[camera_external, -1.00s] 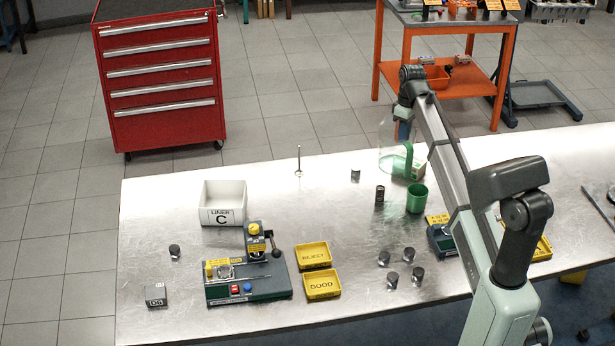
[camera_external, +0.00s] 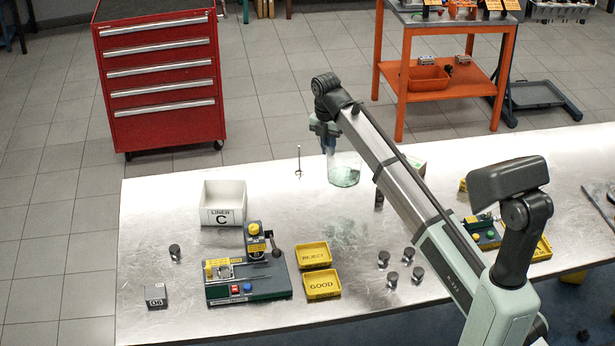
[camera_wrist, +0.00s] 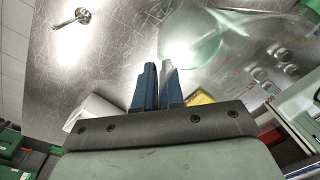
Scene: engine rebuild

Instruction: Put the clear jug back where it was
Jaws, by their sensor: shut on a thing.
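The clear jug (camera_external: 345,172) is see-through with a pale green tint at its lower part. It is in the back middle of the metal table in the external view, just right of a thin upright valve (camera_external: 298,162). My gripper (camera_external: 328,146) is at the jug's upper left side, shut on it. In the wrist view the jug (camera_wrist: 192,42) lies just beyond the blue fingertips (camera_wrist: 158,70), which are close together with a pale part between them. The jug's green handle is not clearly seen. I cannot tell whether the jug's base touches the table.
A white liner box (camera_external: 223,212) stands left. Yellow REJECT (camera_external: 313,254) and GOOD (camera_external: 322,284) trays and a green fixture (camera_external: 250,285) are in front. Several small metal cylinders (camera_external: 391,278) stand right of the trays. My arm covers part of the right side. A dark patch marks the middle.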

